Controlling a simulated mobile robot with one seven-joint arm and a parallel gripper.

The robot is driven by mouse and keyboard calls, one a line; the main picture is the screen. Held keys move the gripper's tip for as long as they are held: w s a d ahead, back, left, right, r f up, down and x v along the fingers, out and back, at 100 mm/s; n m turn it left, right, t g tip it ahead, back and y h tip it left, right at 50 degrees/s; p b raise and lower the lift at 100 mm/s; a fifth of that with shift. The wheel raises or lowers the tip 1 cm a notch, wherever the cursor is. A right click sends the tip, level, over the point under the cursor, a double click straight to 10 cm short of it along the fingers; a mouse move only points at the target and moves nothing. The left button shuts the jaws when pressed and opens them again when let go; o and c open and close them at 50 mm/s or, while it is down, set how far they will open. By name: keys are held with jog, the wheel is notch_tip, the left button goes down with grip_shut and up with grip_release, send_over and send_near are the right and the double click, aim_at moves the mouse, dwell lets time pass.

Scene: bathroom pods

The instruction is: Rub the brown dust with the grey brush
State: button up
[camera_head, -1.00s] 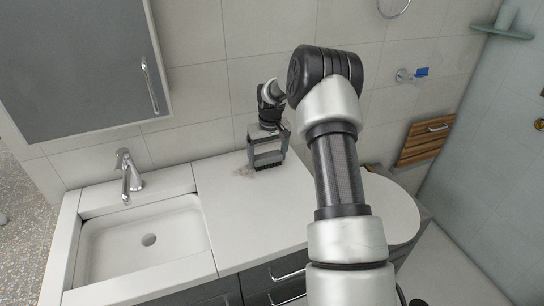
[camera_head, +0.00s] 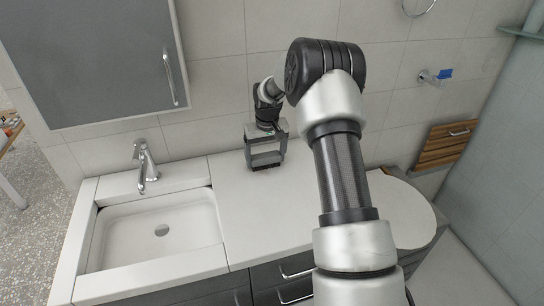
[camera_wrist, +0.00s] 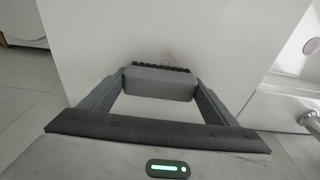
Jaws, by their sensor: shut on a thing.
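My gripper (camera_head: 265,148) is low over the white counter, shut on the grey brush (camera_head: 265,160). In the wrist view the brush (camera_wrist: 158,82) sits between the two fingers, its dark bristles along the far edge. The bristles are at or close to the counter; I cannot tell if they touch. A faint patch of brown dust (camera_wrist: 172,54) lies on the white surface just beyond the bristles in the wrist view. In the head view I cannot make the dust out; the brush may hide it.
The white counter (camera_head: 245,220) is clear around the brush. A sink (camera_head: 150,235) with a tap (camera_head: 146,165) is to the left. A grey cabinet (camera_head: 90,60) hangs above. The tiled wall (camera_head: 215,135) is close behind my gripper.

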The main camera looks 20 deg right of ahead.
aim_at(255, 158)
jog(key=shift+a+r, duration=0.1)
jog(key=shift+a, duration=1.75)
jog(key=shift+a+b, duration=0.45)
jog(key=shift+a, duration=1.15)
jog(key=shift+w+f, duration=0.2)
jog(key=shift+w, duration=0.55)
jog(key=shift+d+r, duration=0.15)
jog(key=shift+d, duration=8.2)
jog(key=shift+w+d+p, duration=0.1)
jog(key=shift+w+p, duration=0.35)
jog(key=shift+w, duration=0.35)
jog(key=shift+a, duration=1.8)
jog(key=shift+a+b, duration=0.45)
jog(key=shift+a, duration=1.4)
jog(key=shift+a+f, duration=0.2)
jog(key=shift+a, duration=4.6)
